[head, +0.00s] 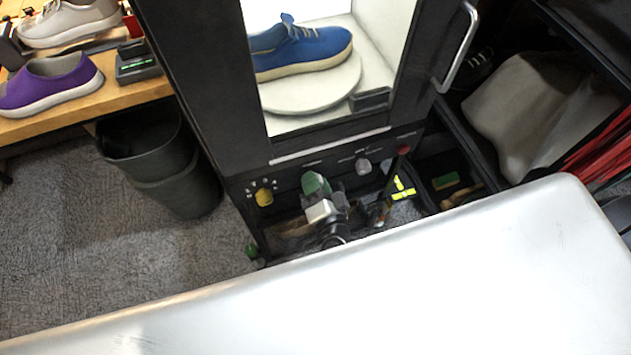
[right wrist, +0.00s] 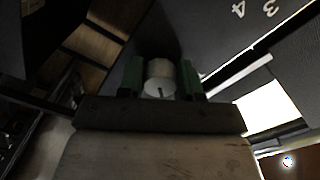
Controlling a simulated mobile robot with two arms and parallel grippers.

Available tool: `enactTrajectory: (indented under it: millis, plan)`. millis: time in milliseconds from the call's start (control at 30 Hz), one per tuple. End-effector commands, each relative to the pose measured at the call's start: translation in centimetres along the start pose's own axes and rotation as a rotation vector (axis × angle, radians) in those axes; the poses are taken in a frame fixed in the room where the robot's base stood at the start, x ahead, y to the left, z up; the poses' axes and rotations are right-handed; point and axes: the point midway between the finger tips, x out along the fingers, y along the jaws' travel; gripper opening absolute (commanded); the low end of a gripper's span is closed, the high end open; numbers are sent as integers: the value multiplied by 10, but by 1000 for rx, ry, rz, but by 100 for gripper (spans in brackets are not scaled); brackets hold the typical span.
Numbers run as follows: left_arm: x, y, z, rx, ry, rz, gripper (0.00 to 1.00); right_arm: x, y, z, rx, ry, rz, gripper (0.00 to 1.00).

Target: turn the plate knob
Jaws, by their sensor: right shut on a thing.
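The black cabinet (head: 200,75) has a row of knobs along its lower front panel. My right gripper (head: 316,184), with green fingertips, is at this panel, between a yellow knob (head: 264,196) and a grey knob (head: 363,166). In the right wrist view, its green fingers (right wrist: 160,80) are shut on a pale round knob (right wrist: 160,88) with a dark mark on its face. I take this as the plate knob; the gripper hides it in the head view. A blue sneaker (head: 300,50) sits on a round white plate (head: 312,92) inside the lit cabinet. My left gripper is not in view.
A red knob (head: 403,150) is farther right on the panel. The cabinet door has a metal handle (head: 458,50). A dark bin (head: 175,185) stands on the carpet at left, by a wooden table (head: 75,120) with more shoes. Bare carpet lies below the bin.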

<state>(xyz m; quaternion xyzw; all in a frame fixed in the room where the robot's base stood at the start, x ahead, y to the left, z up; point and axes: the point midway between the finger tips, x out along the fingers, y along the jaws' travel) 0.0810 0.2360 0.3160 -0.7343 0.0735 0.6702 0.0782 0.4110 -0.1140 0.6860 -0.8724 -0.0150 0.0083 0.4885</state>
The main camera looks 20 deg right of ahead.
Motion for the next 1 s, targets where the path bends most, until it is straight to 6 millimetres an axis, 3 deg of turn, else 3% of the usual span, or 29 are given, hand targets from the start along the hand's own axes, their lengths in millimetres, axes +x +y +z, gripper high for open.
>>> enactTrajectory:
  millis: [600,633,767,1000]
  plan:
    - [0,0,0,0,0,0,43,-1,1,0,42,-1,1,11]
    - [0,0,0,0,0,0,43,-1,1,0,42,-1,1,40]
    - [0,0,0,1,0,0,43,0,1,0,42,-1,1,59]
    - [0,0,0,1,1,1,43,0,0,0,42,0,0,60]
